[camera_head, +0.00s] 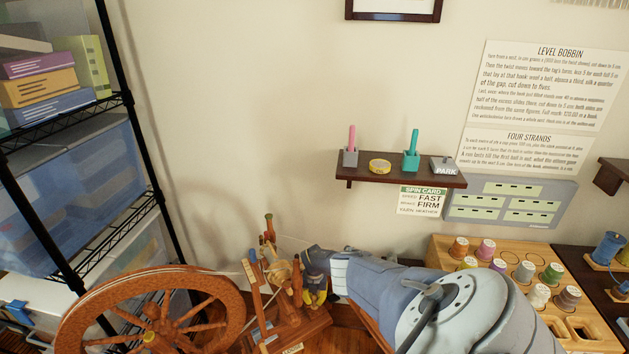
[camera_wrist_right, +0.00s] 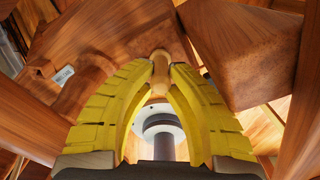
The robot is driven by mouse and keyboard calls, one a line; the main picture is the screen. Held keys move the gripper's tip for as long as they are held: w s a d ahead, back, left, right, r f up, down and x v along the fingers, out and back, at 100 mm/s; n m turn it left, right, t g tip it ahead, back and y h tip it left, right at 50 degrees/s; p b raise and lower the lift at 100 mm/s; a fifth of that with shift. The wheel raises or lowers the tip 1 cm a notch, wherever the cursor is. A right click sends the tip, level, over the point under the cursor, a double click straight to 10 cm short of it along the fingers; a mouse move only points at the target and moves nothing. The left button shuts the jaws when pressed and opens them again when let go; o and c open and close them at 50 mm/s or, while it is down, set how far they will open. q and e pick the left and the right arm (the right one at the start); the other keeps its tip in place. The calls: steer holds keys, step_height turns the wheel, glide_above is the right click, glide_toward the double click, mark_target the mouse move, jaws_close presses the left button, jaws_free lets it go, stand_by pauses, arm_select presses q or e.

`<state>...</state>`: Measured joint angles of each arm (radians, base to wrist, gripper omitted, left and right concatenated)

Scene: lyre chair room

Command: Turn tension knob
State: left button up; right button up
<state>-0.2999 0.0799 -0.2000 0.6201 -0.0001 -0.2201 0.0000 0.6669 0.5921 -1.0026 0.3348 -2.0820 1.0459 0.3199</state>
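The spinning wheel (camera_head: 228,318) stands at the lower left of the head view, with wooden posts and a flyer part at its right end. My right gripper (camera_head: 316,294) reaches in among these posts from the right. In the wrist view, the yellow fingertips of my right gripper (camera_wrist_right: 161,68) are close together around a small turned wooden knob (camera_wrist_right: 160,78). The fingers appear to touch it on both sides. The knob is hidden in the head view behind the gripper and posts. My left gripper is not in view.
Wooden posts and blocks (camera_wrist_right: 240,50) crowd close around the right gripper. A rack of bobbins (camera_head: 440,245) stands to the right. A wall shelf (camera_head: 385,173) with small tools hangs above. A black wire shelf unit (camera_head: 125,225) stands at the left.

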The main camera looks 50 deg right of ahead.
mark_target(314, 297)
steer(key=o, duration=0.4)
steer(key=shift+c, duration=0.2)
steer(key=shift+d+r, duration=0.1)
steer(key=shift+w+d+r, duration=0.1)
steer(key=shift+w+r, duration=0.05)
steer(key=shift+r, duration=1.2)
step_height(314, 297, up, 9)
steer(key=shift+a, duration=0.2)
steer(key=shift+r, duration=0.1)
